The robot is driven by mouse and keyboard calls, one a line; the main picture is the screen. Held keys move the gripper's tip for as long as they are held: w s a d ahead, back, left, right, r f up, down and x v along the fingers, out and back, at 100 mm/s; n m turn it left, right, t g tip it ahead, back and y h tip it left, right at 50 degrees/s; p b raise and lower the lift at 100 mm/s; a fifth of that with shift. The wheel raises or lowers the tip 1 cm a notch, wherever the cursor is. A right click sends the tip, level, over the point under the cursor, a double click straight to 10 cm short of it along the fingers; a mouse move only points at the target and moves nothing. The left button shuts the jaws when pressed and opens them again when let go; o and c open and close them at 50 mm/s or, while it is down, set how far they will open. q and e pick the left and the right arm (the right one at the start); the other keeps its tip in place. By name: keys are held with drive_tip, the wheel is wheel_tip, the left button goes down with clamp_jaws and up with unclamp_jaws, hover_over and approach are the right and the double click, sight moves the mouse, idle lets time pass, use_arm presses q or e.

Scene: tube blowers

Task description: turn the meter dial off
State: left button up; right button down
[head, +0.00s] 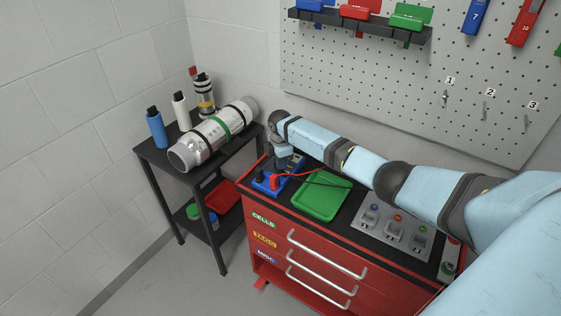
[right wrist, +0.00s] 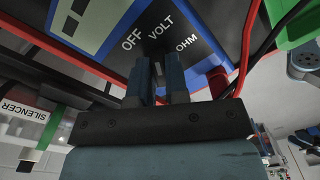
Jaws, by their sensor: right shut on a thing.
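The blue meter (head: 265,185) lies on the left end of the red cabinet's black top, with red and black leads plugged in. In the right wrist view the meter face (right wrist: 195,25) shows the labels OFF, VOLT and OHM upside-tilted, with part of a display at the upper left. My right gripper (head: 281,160) is down over the meter. In the right wrist view its fingers (right wrist: 157,72) are shut on the dial, just below the labels. The dial itself is hidden between the fingers, so its setting cannot be read. My left gripper is out of view.
A green tray (head: 322,198) lies right of the meter, and a grey button panel (head: 395,230) is further right. A black side table (head: 150,156) on the left holds a large silencer tube (head: 212,138) and bottles. A pegboard (head: 400,90) stands behind.

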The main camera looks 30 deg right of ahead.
drive_tip(key=n, duration=0.3)
drive_tip(key=shift+w+n, duration=0.1)
drive_tip(key=shift+n, duration=0.2)
drive_tip(key=shift+n+b, duration=0.4)
drive_tip(key=shift+n, duration=1.1)
drive_tip(key=c, duration=1.1)
unclamp_jaws()
wheel_tip(320, 180, up, 14)
drive_tip(key=shift+f+b, duration=0.1)
drive_tip(key=shift+b, duration=0.5)
